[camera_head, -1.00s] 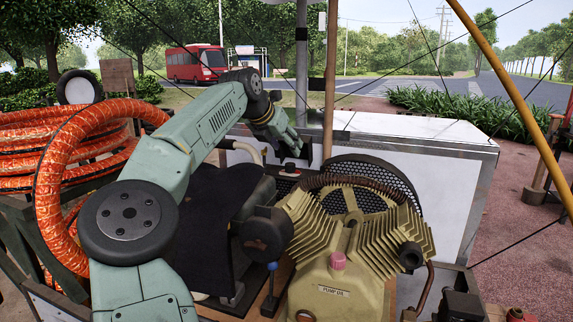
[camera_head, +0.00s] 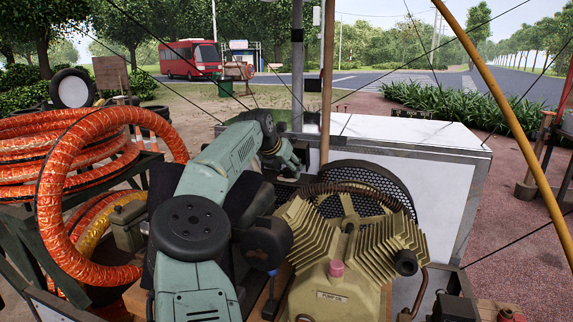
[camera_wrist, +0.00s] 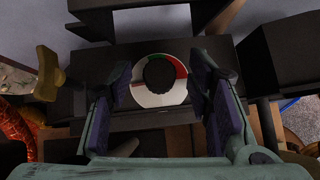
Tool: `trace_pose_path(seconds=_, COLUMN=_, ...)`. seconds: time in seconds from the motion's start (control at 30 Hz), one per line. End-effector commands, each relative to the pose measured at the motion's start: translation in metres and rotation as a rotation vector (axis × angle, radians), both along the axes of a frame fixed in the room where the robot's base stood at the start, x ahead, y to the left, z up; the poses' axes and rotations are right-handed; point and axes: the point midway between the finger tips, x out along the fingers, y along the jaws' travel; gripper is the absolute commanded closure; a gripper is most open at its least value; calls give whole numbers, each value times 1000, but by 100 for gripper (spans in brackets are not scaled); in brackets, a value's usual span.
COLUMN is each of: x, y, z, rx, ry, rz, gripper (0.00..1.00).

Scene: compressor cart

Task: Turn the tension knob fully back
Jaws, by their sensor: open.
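The tension knob (camera_wrist: 159,75) is a round black knob in the wrist view, set in a dial ring (camera_wrist: 150,99) coloured white, red and green. The dial sits on a dark block. My gripper (camera_wrist: 160,88) is open, with one finger on each side of the dial; I cannot tell whether either finger touches it. In the head view my gripper (camera_head: 292,172) is small and partly hidden, low behind the compressor, and the knob cannot be made out there.
The compressor pump (camera_head: 345,275) with its cooling fins and the black mesh guard (camera_head: 385,180) stand right of my arm. Orange hose coils (camera_head: 60,170) lie on the left. A white cabinet (camera_head: 440,160) stands behind. In the wrist view a brass-coloured handle (camera_wrist: 47,73) is at left.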

Motion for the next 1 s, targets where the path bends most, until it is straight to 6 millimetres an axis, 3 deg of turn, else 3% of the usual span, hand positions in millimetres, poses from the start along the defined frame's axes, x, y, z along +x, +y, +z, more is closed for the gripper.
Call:
trace_pose_path(seconds=0.3, x=2, y=0, z=-1, rx=0, ry=-1, rz=1, gripper=55)
trace_pose_path(seconds=1.0, x=1, y=0, z=-1, rx=0, ry=-1, rz=1, gripper=100)
